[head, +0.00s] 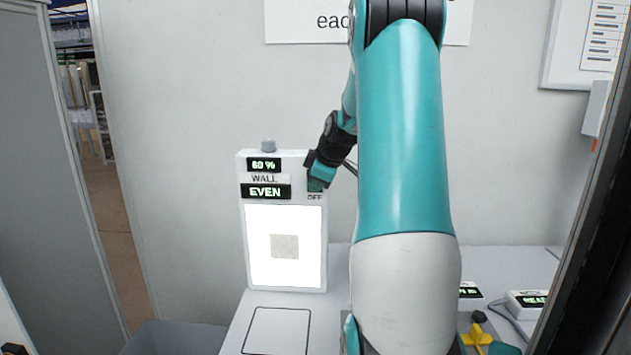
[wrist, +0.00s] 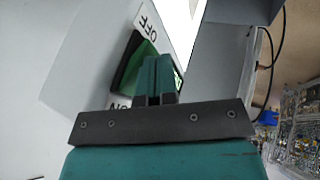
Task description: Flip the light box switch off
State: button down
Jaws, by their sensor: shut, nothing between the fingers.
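The light box (head: 242,225) is a white upright case against the back wall, with its lower panel (head: 300,222) glowing white around a small grey square (head: 284,246). Its displays read "60 %" and "EVEN", with "WALL" between them. My gripper (head: 316,186) is at the box's upper right, just above the OFF label, and hides most of the switch there. In the wrist view the green rocker switch (wrist: 133,62) lies between the OFF and ON labels. My gripper (wrist: 160,62) is shut and empty, with its tips over or against the switch; contact cannot be told.
A grey bin (head: 175,338) stands on the floor at the lower left. The white bench (head: 240,322) has a black outlined square before the box. Small display units (head: 525,303) and a yellow part (head: 478,335) are at the right. My arm hides the bench's middle.

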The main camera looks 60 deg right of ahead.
jog(key=b, duration=0.2)
jog(key=shift+w+d+f+h+b, duration=0.1)
jog(key=shift+d+f+h+b, duration=0.1)
jog(key=shift+h+b, duration=0.1)
jog(key=shift+r, duration=0.15)
jog(key=shift+r+t+p, duration=0.3)
jog(key=shift+r+p, duration=0.2)
jog(key=shift+r, duration=0.25)
jog(key=a+b+v, duration=0.2)
jog(key=b+v, duration=0.1)
jog(key=v, duration=0.9)
jog(key=shift+a+f, duration=0.2)
jog(key=shift+a, duration=0.05)
